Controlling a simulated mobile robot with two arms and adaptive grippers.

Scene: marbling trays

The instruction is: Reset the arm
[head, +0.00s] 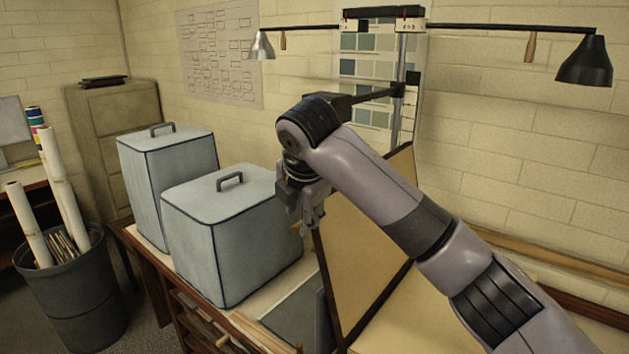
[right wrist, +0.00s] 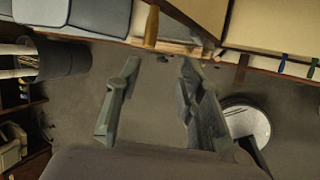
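My right arm reaches in from the lower right of the head view, and its gripper (head: 308,218) hangs pointing down beside the front blue-grey box. In the right wrist view this gripper (right wrist: 158,68) has its two fingers well apart, with only grey floor visible between them. It is open and holds nothing. My left arm and left gripper are not in view.
Two blue-grey lidded boxes, one in front (head: 235,240) and one behind (head: 165,180), stand on the bench. A tan panel (head: 360,255) leans right of the gripper. A dark bin (head: 75,300) holds paper rolls. A wooden handle (right wrist: 152,27) juts out near the fingertips.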

